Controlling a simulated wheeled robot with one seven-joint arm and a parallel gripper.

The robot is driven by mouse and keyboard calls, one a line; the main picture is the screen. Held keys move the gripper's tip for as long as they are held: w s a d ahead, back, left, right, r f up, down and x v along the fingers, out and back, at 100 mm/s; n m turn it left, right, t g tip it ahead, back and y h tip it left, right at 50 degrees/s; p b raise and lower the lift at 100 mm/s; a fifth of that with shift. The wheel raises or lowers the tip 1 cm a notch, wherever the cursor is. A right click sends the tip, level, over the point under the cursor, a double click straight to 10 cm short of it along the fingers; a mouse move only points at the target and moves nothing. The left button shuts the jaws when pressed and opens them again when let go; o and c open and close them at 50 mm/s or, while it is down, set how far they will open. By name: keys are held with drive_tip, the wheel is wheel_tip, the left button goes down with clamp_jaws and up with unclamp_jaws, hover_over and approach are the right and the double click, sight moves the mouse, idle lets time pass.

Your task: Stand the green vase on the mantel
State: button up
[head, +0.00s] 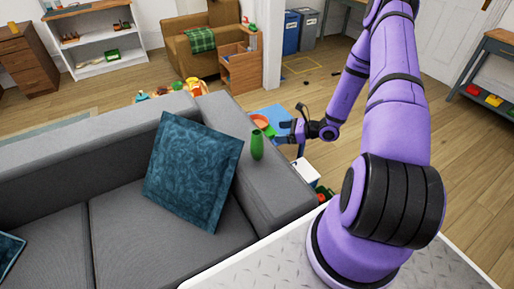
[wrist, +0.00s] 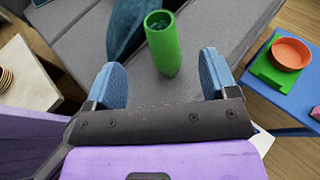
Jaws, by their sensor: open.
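The green vase (head: 257,145) stands upright on the grey sofa's right armrest (head: 280,190). In the wrist view the vase (wrist: 162,45) is ahead of my gripper (wrist: 163,72), roughly centred between the two blue fingers, with its open mouth visible. My gripper (head: 284,132) also shows in the head view, just right of the vase. It is open and empty, and the vase appears slightly beyond the fingertips. The mantel is not visible in either view.
A teal cushion (head: 194,172) leans on the sofa left of the vase. A blue table (head: 272,113) with an orange bowl (wrist: 291,53) on a green block (wrist: 277,71) is close by. A brown armchair (head: 205,48) stands farther back. Open wooden floor lies at right.

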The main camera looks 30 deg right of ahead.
sight(253, 133)
drive_tip(key=x, duration=1)
drive_tip(key=shift+w+a+f, duration=0.2)
drive_tip(key=shift+w+f, duration=0.05)
drive_tip(key=c, duration=1.4)
clamp_jaws()
drive_tip(key=shift+r, duration=0.1)
